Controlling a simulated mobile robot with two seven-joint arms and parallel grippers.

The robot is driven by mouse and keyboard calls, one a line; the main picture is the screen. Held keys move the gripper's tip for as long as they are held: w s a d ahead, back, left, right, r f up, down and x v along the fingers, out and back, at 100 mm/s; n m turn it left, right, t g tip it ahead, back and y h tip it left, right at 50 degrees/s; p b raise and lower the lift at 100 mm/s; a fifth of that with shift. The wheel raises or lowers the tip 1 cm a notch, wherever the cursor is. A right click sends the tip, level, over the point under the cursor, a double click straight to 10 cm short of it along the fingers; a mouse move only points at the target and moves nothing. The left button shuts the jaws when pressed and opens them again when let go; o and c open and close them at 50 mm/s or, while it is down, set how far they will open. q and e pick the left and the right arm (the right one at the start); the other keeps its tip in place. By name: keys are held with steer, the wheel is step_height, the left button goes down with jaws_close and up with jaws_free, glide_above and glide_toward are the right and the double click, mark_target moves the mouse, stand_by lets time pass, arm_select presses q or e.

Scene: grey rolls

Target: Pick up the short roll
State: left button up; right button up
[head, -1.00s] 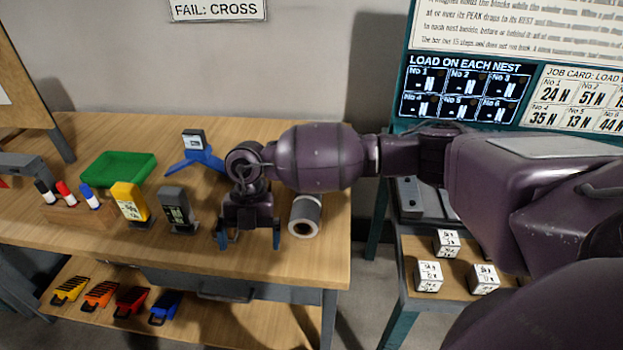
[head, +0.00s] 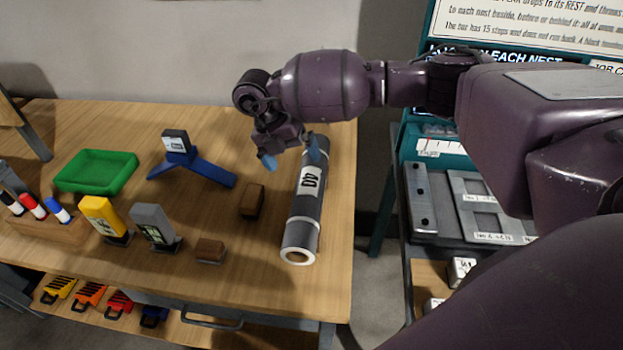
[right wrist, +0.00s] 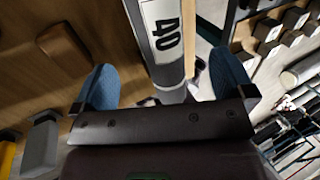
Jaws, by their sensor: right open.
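A grey roll (head: 305,205) with white end bands and a white label reading "40" lies near the right edge of the wooden table. It is the only roll I can make out on the table, so I cannot compare lengths. My right gripper (head: 292,157) is open and empty above the roll's far part; one blue fingertip overlaps the roll in the head view. In the right wrist view the roll (right wrist: 163,40) runs between the spread fingers (right wrist: 165,80), nearer the right one, touching neither visibly. The height gap is unclear. My left gripper is not in view.
Two brown blocks (head: 252,201) (head: 210,250) sit left of the roll. A blue stand (head: 190,165), green tray (head: 96,172), yellow device (head: 104,218) and grey device (head: 154,226) stand further left. The table's right edge is close to the roll.

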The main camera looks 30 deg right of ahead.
mark_target(309, 190)
steer(key=shift+x, duration=5.4)
steer(key=shift+w+a, duration=0.1)
steer(key=shift+a, duration=0.05)
steer(key=c, duration=1.1)
